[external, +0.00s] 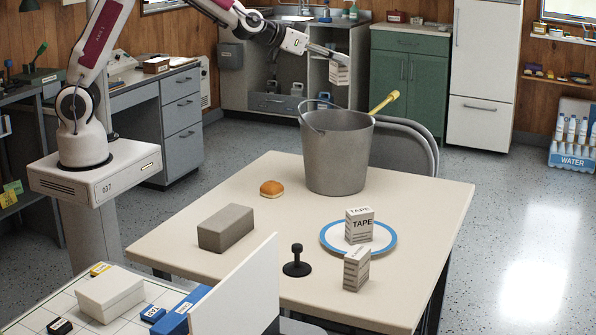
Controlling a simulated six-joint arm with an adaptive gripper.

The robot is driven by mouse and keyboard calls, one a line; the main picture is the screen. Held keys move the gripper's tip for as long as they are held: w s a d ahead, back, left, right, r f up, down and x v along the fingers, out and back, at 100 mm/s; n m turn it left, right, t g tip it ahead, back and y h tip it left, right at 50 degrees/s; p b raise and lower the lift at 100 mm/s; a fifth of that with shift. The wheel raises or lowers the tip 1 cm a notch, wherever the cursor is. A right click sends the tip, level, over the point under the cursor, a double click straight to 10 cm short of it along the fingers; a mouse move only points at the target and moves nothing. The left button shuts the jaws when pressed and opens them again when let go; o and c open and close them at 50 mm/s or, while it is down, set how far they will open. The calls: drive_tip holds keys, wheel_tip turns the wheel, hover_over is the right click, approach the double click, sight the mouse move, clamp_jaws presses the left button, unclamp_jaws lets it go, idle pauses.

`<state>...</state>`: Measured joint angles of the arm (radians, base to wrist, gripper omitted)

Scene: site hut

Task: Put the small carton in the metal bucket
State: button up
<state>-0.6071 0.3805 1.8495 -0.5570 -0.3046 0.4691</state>
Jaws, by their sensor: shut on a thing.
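My gripper (337,60) is at the top middle of the external view, shut on a small pale carton (339,75) with dark printed lines. The carton hangs below the fingertips, in the air. The grey metal bucket (336,155) stands upright on the table, with its handle tipped to the left. The carton appears above the bucket's rim in the picture and apart from it; how far it is in depth I cannot tell. The inside of the bucket is mostly hidden.
A TAPE carton (361,230) stands on a blue-rimmed plate (331,240), and another carton (356,270) stands in front. A bun (272,188), a grey block (226,229) and a black knobbed object (297,262) are on the table. A yellow handle (384,103) shows at the bucket's right rim.

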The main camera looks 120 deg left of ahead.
drive_tip(key=shift+a+f, duration=0.1)
drive_tip(key=shift+s+f, duration=0.1)
drive_tip(key=shift+f, duration=0.25)
drive_tip(key=shift+d+f, duration=0.2)
drive_tip(key=shift+f, duration=0.2)
drive_tip(key=shift+f, duration=0.2)
wheel_tip(320, 180, down, 11)
drive_tip(key=shift+r, duration=0.2)
idle(1.2)
idle(0.3)
